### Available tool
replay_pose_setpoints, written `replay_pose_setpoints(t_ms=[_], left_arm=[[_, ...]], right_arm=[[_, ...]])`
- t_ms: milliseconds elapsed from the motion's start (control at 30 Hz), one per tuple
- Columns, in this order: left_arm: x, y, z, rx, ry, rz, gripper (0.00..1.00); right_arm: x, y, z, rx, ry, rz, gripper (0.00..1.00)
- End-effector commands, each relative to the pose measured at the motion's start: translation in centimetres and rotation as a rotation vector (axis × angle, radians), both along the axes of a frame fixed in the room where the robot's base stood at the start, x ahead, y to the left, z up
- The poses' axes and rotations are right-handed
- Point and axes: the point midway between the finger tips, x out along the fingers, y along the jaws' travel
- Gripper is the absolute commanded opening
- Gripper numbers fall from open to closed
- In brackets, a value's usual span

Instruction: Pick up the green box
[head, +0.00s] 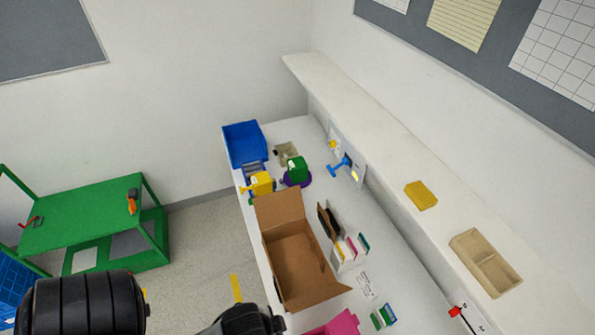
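Several green things show, and I cannot tell for certain which is the green box. A small green-and-white box (383,316) lies on the white table (395,262) near the bottom of the view. A green block-like thing (297,166) stands farther back on a purple base (296,182). A thin green upright item (364,242) is beside the open cardboard box (292,262). Dark parts of my own arms show at the bottom edge, but no gripper fingers are visible. Nothing is seen touching any of the green things.
A blue bin (244,143), a yellow device (261,183) and a blue-handled wall switch (340,167) are at the table's far part. A pink item (338,323) lies near the front. A shelf (375,136) runs along the wall. A green bench (82,215) stands at left.

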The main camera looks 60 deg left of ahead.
Motion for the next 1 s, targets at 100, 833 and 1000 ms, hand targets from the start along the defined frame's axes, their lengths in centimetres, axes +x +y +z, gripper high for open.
replay_pose_setpoints(t_ms=[100, 833, 1000], left_arm=[[0.01, -0.06, 0.0, -0.002, 0.0, 0.001, 0.0], [0.01, -0.28, 0.01, -0.01, 0.0, 0.007, 0.0], [0.0, -0.1, -0.01, -0.004, 0.001, 0.003, 0.0]], right_arm=[[0.0, 0.0, 0.0, 0.0, 0.0, 0.0, 0.43], [-0.01, -0.28, -0.01, -0.01, 0.0, 0.007, 1.0], [-0.01, -0.19, -0.01, -0.007, 0.0, 0.005, 1.0]])
